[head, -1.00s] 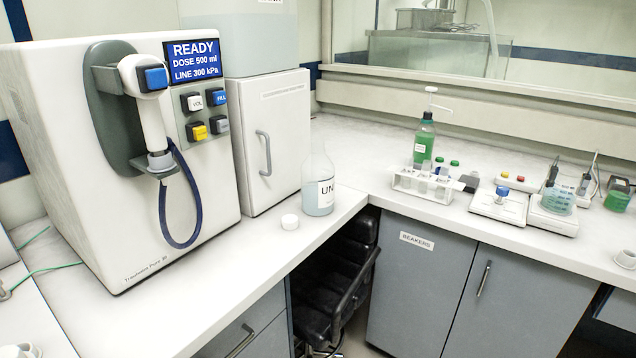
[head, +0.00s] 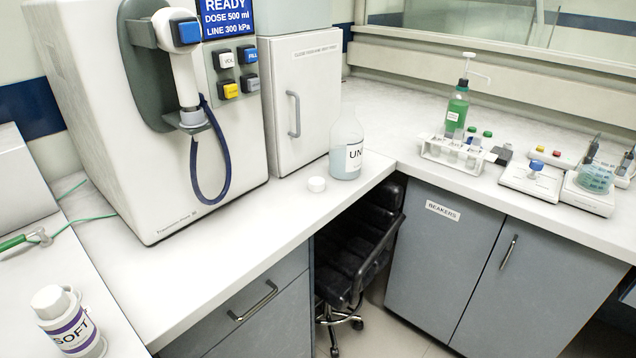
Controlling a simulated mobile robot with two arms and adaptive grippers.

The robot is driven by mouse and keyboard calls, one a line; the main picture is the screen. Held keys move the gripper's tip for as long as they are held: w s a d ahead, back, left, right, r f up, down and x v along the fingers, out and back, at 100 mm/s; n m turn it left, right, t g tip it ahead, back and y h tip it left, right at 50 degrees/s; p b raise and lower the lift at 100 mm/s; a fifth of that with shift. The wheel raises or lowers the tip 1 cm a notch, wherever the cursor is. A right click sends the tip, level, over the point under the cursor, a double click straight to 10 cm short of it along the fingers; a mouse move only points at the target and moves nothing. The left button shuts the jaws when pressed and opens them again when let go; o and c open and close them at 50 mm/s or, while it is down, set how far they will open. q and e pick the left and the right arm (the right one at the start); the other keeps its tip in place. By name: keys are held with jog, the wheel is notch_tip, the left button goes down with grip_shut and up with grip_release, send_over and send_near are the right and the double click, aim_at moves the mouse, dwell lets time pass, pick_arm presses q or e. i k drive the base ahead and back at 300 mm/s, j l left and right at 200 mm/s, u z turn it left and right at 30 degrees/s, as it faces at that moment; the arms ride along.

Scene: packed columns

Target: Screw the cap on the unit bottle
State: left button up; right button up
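The unit bottle (head: 346,146) is clear with a white label reading "UN" and pale blue liquid in its lower part. It stands upright on the white counter near the inner corner, in front of the white cabinet. Its neck looks uncapped, though the clear top is faint against the cabinet. A small white cap (head: 317,184) lies on the counter to the left of the bottle, apart from it, near the counter's front edge. Neither of my grippers shows in the head view.
A dispensing machine (head: 150,150) with a hanging blue hose (head: 222,180) stands left of the cap. A "SOFT" bottle (head: 70,325) is at lower left. A tube rack (head: 455,155) and green pump bottle (head: 457,108) stand right. A black chair (head: 350,250) is under the counter.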

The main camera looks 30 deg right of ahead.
aim_at(347, 134)
jog(key=l, duration=1.05)
jog(key=i+l, duration=0.1)
jog(key=l, duration=1)
jog(key=u, duration=1.2)
